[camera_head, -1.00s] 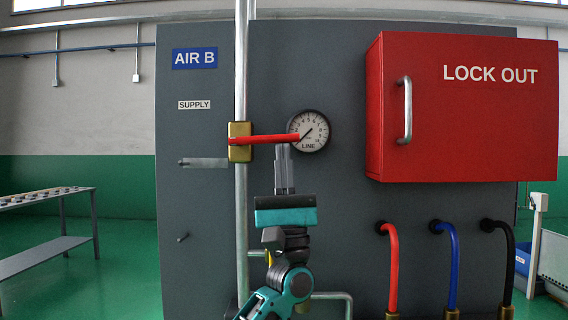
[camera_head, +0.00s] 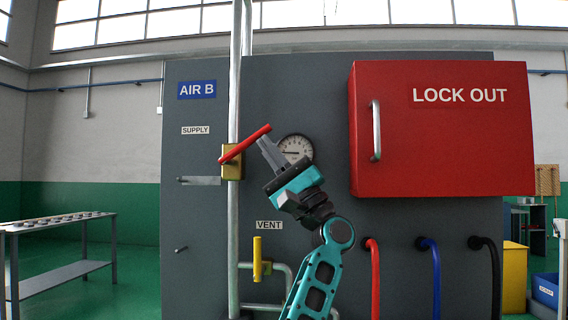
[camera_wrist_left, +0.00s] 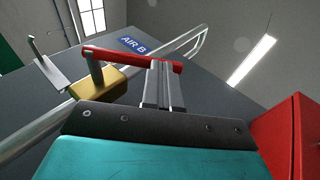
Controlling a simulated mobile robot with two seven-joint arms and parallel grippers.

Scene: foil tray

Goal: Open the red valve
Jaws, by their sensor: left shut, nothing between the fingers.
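The red valve handle (camera_head: 245,144) is a bar on a brass valve body (camera_head: 231,162) on the vertical pipe. It slants, with its right end up. In the left wrist view the red handle (camera_wrist_left: 125,56) crosses above the brass body (camera_wrist_left: 97,88). My left gripper (camera_head: 263,140) is shut and empty, its fingertips just below the handle's right part. In the left wrist view my left gripper's fingertips (camera_wrist_left: 163,64) meet the underside of the bar and appear to touch it. My right gripper is not in view.
A round gauge (camera_head: 296,150) sits right of the handle, partly behind my gripper. A red LOCK OUT box (camera_head: 440,140) juts from the grey panel. A yellow VENT handle (camera_head: 257,258) is below on the pipework. Red, blue and black hoses hang lower right.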

